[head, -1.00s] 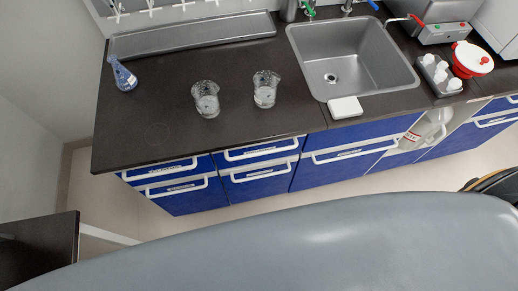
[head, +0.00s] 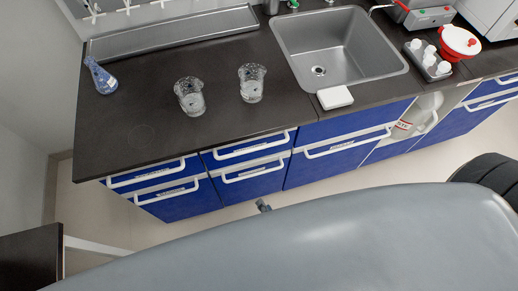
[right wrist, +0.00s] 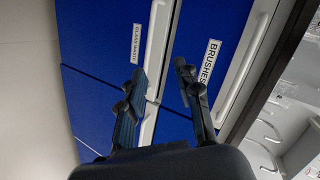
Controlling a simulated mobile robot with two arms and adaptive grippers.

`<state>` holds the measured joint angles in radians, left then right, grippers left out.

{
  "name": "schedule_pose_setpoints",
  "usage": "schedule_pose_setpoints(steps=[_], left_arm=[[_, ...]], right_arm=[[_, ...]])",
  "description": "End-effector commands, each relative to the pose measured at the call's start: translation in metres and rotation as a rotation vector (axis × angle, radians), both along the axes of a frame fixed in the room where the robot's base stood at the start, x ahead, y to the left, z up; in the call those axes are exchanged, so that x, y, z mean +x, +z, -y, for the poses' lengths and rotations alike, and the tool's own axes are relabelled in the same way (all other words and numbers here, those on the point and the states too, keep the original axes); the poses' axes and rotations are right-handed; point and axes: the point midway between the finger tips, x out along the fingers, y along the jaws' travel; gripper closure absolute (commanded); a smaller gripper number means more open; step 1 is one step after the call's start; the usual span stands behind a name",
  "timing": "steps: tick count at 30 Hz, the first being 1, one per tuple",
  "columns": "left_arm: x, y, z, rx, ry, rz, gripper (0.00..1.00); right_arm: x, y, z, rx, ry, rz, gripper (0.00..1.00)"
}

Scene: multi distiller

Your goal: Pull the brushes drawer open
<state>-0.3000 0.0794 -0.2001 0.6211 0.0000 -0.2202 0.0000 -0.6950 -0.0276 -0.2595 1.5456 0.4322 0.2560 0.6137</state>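In the right wrist view the brushes drawer (right wrist: 222,45) is a blue front with a white "BRUSHES" label and a white bar handle (right wrist: 245,65). It looks shut. A blue front labelled "GLASS WASTE" (right wrist: 115,45) is beside it. My right gripper (right wrist: 160,88) is open and empty, its two dark fingers apart in front of the blue fronts. The fingers look clear of the brushes handle. In the head view only a small tip of my right gripper (head: 263,206) shows, below the drawers. The drawer labels there are too small to read. My left gripper is out of view.
A dark worktop (head: 140,130) overhangs the blue drawers. Two glass beakers (head: 189,97) (head: 252,83), a blue flask (head: 101,77) and a sink (head: 340,45) are on it. A dark tabletop (head: 30,258) is at lower left. Floor shows below the drawers.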

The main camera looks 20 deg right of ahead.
Motion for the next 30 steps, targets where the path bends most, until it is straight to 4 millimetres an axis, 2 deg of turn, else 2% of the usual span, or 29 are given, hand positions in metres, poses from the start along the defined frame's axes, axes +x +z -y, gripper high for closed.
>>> schedule_pose_setpoints(steps=[1, 3, 6, 9, 14, 30], left_arm=[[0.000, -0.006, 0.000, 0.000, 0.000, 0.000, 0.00], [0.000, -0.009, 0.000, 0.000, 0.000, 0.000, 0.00], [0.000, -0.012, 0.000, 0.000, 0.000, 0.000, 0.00], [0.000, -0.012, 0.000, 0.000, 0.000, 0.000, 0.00], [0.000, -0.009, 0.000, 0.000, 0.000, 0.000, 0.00], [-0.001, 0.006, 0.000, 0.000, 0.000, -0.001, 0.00]], right_arm=[[0.008, 0.026, 0.003, 0.087, -0.078, 0.059, 0.67], [0.017, 0.062, 0.009, 0.197, -0.172, 0.131, 0.67], [0.024, 0.097, 0.019, 0.309, -0.263, 0.202, 0.67], [0.028, 0.116, 0.026, 0.367, -0.309, 0.240, 0.67], [0.040, 0.120, 0.028, 0.385, -0.323, 0.254, 0.67], [0.143, 0.099, 0.031, 0.379, -0.319, 0.252, 0.67]])
